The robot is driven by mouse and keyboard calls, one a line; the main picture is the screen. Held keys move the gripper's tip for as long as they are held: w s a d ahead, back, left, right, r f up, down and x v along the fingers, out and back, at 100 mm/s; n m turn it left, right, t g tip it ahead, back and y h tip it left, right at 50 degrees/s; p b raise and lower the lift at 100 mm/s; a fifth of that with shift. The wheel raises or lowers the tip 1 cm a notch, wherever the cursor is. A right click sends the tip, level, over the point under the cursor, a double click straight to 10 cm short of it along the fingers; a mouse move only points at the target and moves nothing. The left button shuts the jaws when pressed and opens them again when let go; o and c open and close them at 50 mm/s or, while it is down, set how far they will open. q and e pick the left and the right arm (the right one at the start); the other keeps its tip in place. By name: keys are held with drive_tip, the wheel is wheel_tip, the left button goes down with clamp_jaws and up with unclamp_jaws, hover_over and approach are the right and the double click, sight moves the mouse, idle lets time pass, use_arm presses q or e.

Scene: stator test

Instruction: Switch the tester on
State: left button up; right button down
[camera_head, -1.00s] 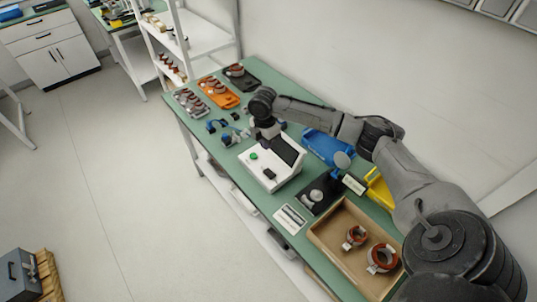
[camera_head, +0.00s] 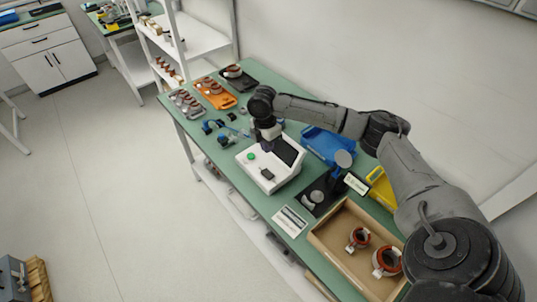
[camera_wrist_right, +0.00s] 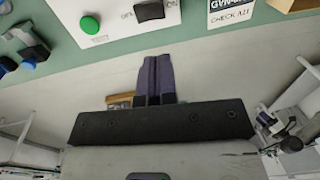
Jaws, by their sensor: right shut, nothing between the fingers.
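The tester (camera_head: 254,168) is a white box on the green bench, with a dark sloped panel (camera_head: 287,150), a green button (camera_head: 251,156) and a black switch (camera_head: 267,174). The wrist view shows the green button (camera_wrist_right: 89,25) and black switch (camera_wrist_right: 149,10) near its top edge. My right gripper (camera_wrist_right: 155,62) is shut and empty, its dark fingers together and apart from the switch in that picture. In the head view my right arm reaches across to the tester's back-left end; the fingertips are hard to make out there. My left gripper is not in view.
A black stand with a round disc (camera_head: 343,158), a printed card (camera_head: 290,221) and a wooden tray (camera_head: 345,268) with copper-wound stators lie right of the tester. A blue bin (camera_head: 328,146) is behind it. Small blue-handled tools (camera_head: 212,126) lie to its left.

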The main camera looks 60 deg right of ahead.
sight(271, 176)
drive_tip(key=f, duration=0.4)
drive_tip(key=s+f+b, duration=0.1)
drive_tip(key=f, duration=0.7)
drive_tip(key=shift+s+a+f+b, duration=0.25)
drive_tip(key=shift+b, duration=0.1)
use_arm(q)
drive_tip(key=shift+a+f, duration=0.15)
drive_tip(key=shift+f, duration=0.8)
